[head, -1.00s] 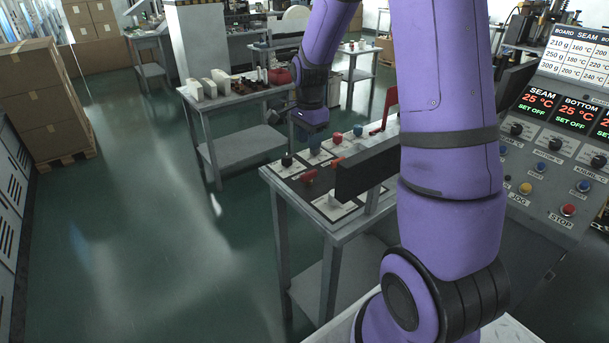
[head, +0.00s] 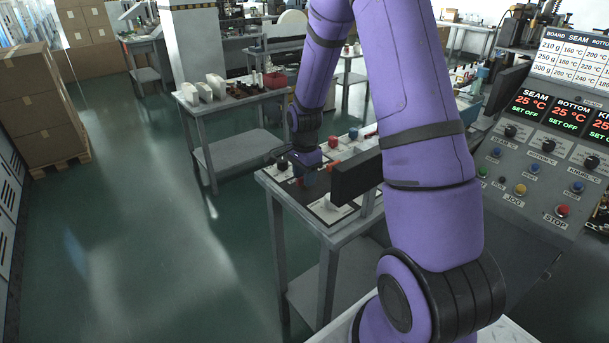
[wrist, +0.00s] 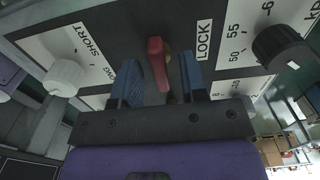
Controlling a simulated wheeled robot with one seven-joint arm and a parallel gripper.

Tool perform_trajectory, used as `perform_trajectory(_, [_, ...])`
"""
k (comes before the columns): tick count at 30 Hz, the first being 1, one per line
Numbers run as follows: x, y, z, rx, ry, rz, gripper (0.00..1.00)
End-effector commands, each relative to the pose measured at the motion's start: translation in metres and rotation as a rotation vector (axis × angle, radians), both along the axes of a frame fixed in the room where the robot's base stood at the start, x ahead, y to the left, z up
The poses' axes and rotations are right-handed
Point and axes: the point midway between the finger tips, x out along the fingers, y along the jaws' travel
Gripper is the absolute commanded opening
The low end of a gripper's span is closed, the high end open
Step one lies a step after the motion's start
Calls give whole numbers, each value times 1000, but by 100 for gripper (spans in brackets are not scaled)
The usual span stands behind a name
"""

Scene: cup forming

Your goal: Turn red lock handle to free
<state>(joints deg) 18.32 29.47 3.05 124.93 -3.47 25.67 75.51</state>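The red lock handle (wrist: 156,62) stands on a dark panel in the wrist view, beside a white label reading LOCK (wrist: 204,40). My gripper (wrist: 159,78) is open, with one blue finger on each side of the handle. Gaps show between the handle and both fingers, wider on the right; contact deeper down cannot be seen. In the head view my gripper (head: 309,178) is low over the control bench (head: 340,240), and my arm largely hides the handle there.
A white knob (wrist: 65,77) by a SHORT label is to the left, and a black knob (wrist: 280,48) with a numbered dial is to the right. A dark upright panel (head: 357,175) stands close to my gripper on the bench. Floor left of the bench is clear.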

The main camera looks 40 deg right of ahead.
Motion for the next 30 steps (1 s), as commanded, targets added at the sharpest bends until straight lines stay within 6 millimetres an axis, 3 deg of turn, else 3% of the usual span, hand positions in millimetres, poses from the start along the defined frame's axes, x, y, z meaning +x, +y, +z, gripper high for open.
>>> perform_trajectory(4, [0,0,0,0,0,0,39])
perform_trajectory(9, [0,0,0,0,0,0,0])
perform_trajectory(20, [0,0,0,0,0,28,0])
perform_trajectory(30, [0,0,0,0,-1,234,0])
